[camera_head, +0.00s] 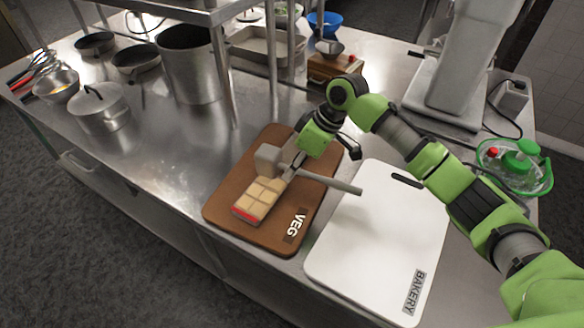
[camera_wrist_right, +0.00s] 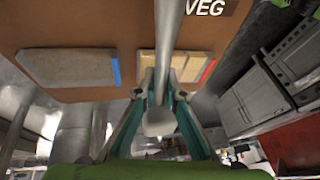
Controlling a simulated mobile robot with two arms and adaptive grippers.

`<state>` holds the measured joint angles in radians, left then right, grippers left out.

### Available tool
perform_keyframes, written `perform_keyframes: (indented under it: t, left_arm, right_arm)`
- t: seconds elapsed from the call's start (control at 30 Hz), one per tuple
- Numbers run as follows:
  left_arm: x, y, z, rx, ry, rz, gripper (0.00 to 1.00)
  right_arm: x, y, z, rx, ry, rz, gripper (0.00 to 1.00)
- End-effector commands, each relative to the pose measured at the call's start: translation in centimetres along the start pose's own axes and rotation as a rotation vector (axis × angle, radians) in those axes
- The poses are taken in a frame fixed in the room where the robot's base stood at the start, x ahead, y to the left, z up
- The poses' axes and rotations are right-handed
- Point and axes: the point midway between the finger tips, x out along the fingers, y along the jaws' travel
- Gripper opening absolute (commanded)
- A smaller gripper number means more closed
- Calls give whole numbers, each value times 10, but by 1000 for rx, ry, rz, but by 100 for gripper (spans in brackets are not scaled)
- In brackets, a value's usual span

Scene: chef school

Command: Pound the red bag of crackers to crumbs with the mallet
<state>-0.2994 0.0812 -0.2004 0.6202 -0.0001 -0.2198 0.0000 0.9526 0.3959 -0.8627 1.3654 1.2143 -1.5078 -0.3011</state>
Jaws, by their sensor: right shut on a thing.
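The red-edged bag of crackers (camera_head: 262,193) lies on the brown VEG board (camera_head: 225,205), its tan squares whole and flat. It also shows in the right wrist view (camera_wrist_right: 194,68), partly behind the mallet handle. The mallet (camera_head: 340,183) is grey-beige; its block head is over the far end of the bag and its handle points right, over the white board. I cannot tell whether the head touches the bag. My right gripper (camera_head: 293,168) is shut on the mallet handle. In the right wrist view the handle (camera_wrist_right: 169,40) passes between the fingers. My left gripper is out of view.
A second bag with a blue edge (camera_wrist_right: 70,68) lies on the brown board in the wrist view. The white BAKERY board (camera_head: 375,240) lies to the right. Pots (camera_head: 190,65) stand at left, a green basket (camera_head: 515,170) at right. A shelf post (camera_head: 222,75) rises behind the brown board.

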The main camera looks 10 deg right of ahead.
Motion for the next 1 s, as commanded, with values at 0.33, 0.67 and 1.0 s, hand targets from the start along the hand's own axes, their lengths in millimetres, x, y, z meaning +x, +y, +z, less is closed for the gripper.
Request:
perform_keyframes:
  t: [0.33,0.67,1.0]
  left_arm:
    - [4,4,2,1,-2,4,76]
    - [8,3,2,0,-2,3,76]
    - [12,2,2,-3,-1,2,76]
  right_arm:
    - [2,1,0,0,4,2,0]
    - [14,3,5,2,3,0,0]
    - [33,8,13,1,4,2,0]
